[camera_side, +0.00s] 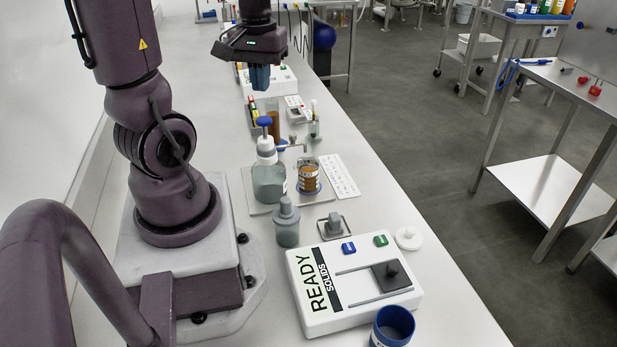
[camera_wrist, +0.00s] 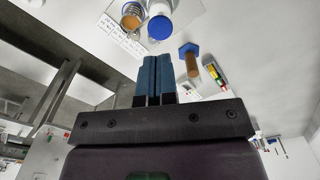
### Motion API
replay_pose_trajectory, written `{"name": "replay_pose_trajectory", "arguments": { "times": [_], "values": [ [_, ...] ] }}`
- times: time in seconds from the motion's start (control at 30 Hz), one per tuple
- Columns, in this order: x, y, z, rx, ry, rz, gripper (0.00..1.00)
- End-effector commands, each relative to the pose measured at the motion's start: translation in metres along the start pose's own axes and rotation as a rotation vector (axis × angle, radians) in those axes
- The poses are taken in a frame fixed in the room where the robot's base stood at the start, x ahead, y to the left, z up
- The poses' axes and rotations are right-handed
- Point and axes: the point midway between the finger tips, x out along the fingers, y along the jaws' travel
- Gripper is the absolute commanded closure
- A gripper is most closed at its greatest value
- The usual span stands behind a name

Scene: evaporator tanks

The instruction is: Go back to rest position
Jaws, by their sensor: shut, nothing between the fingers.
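My gripper (camera_side: 260,77) hangs over the far part of the white bench in the side view, fingers pointing down. In the wrist view its blue fingers (camera_wrist: 157,80) are pressed together with nothing between them. It is in the air, apart from the objects under it. My arm reaches along the bench from its base at the left. Below and nearer the side camera stand a blue-topped bottle (camera_side: 268,180) and a jar with brown contents (camera_side: 308,176).
A white box marked READY SOLIDS (camera_side: 322,315) with a slider lies at the front, a blue cup (camera_side: 392,327) beside it. A grey-lidded bottle (camera_side: 287,224) stands behind.

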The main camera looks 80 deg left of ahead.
Motion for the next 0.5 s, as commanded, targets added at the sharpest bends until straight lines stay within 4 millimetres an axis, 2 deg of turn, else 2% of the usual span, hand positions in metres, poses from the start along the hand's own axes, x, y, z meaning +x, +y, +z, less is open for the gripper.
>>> {"name": "replay_pose_trajectory", "arguments": {
  "times": [0.17, 0.5],
  "values": [
    [-0.0103, 0.0, 0.0003, 0.0, 0.0, 0.0, 1.0],
    [-0.0108, 0.0, 0.0004, 0.0, -0.001, 0.0, 1.0]
  ]
}}
